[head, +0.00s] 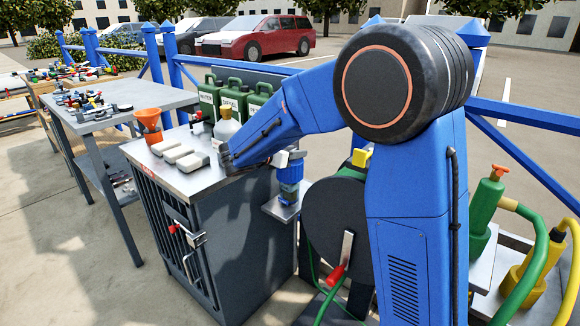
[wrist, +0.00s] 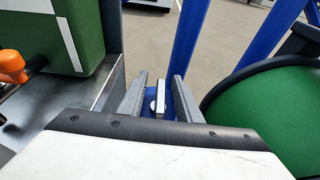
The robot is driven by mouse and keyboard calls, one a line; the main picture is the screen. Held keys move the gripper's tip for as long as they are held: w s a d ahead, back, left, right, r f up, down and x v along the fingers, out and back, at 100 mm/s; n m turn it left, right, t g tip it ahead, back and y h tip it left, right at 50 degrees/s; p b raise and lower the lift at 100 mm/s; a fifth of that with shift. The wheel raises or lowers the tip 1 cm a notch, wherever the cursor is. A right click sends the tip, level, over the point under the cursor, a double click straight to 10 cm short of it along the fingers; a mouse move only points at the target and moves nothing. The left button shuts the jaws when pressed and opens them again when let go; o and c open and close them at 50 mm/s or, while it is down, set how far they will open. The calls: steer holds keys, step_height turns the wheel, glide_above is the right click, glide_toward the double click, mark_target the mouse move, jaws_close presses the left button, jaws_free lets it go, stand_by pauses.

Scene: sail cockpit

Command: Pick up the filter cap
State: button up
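In the wrist view, my gripper (wrist: 159,82) is open, with its two grey fingers on either side of a narrow gap. A blue piece with a pale grey upright tab (wrist: 160,97), which looks like the filter cap, shows between the fingers. I cannot tell whether either finger touches it. In the head view, the blue filter (head: 289,190) stands on a small grey shelf beside the cabinet, with a pale grey part around its top. My forearm hangs over the cabinet just left of it, and my fingers cannot be made out clearly there.
The cabinet top (head: 178,184) carries pale blocks (head: 178,154), an orange funnel (head: 147,120), a bottle (head: 226,128) and green cans (head: 232,100). A green hose reel (wrist: 268,115) is close on the right in the wrist view. Blue fence rails run behind.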

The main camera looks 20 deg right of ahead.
steer(key=shift+w+d+f, duration=0.2)
steer(key=shift+w+d, duration=0.2)
steer(key=shift+d, duration=0.15)
jaws_close()
steer(key=shift+r, duration=0.1)
